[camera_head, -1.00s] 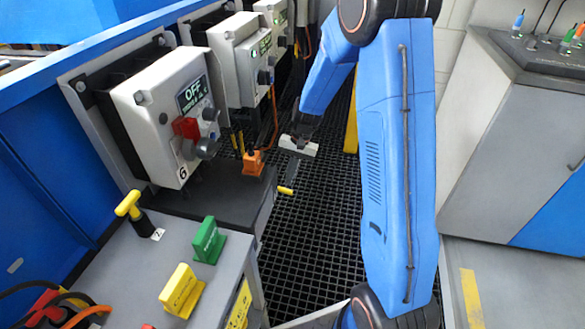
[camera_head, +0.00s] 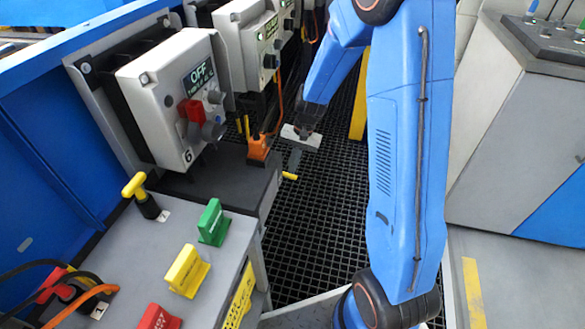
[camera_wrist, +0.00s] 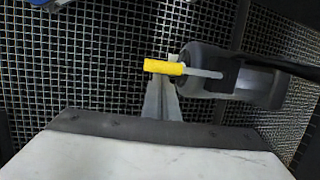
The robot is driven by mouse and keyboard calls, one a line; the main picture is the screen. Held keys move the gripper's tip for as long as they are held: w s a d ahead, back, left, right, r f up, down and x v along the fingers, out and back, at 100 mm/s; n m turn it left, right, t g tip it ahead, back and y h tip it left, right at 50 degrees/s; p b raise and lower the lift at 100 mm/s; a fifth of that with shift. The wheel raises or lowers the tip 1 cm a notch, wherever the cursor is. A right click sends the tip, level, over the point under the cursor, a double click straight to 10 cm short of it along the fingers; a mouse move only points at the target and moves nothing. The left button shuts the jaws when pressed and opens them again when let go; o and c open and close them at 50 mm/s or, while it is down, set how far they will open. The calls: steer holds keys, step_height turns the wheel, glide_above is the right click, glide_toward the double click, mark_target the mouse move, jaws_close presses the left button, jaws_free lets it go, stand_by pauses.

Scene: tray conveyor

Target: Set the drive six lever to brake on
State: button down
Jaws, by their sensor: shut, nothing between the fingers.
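The drive six box (camera_head: 172,97) is pale grey, marked 6, with a display reading OFF and a red handle (camera_head: 191,110) on its front. A lever with a yellow grip (camera_head: 289,176) shows low over the dark grating. In the wrist view the yellow grip (camera_wrist: 163,67) sits on a thin pale rod running right to a dark grey cylindrical body (camera_wrist: 235,78). My gripper (camera_head: 295,157) points down just above the yellow grip. In the wrist view its fingers (camera_wrist: 163,98) are together and empty, tips at the grip. Whether they touch it I cannot tell.
An orange block (camera_head: 258,148) stands left of my gripper, beside the dark ledge. A grey table (camera_head: 222,250) at lower left carries green, yellow and red tags and a yellow T-handle (camera_head: 135,186). A yellow post (camera_head: 359,105) stands behind my arm. A grey console (camera_head: 500,150) is at right.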

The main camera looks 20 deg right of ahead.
steer(key=shift+r+g+h, duration=0.6)
steer(key=shift+r+h, duration=0.1)
steer(key=shift+r, duration=0.05)
steer(key=shift+m+g+h, duration=0.3)
steer(key=shift+g+h, duration=0.3)
steer(key=shift+h, duration=0.3)
steer(key=shift+w+a+r, duration=0.15)
steer(key=shift+a+r, duration=0.05)
steer(key=shift+r, duration=0.5)
steer(key=shift+w+a+r, duration=0.1)
steer(key=shift+a+r, duration=0.1)
steer(key=shift+r, duration=0.45)
steer(key=shift+w+a+r, duration=0.15)
steer(key=shift+a+r, duration=0.05)
steer(key=shift+r, duration=1.4)
step_height(320, 180, up, 10)
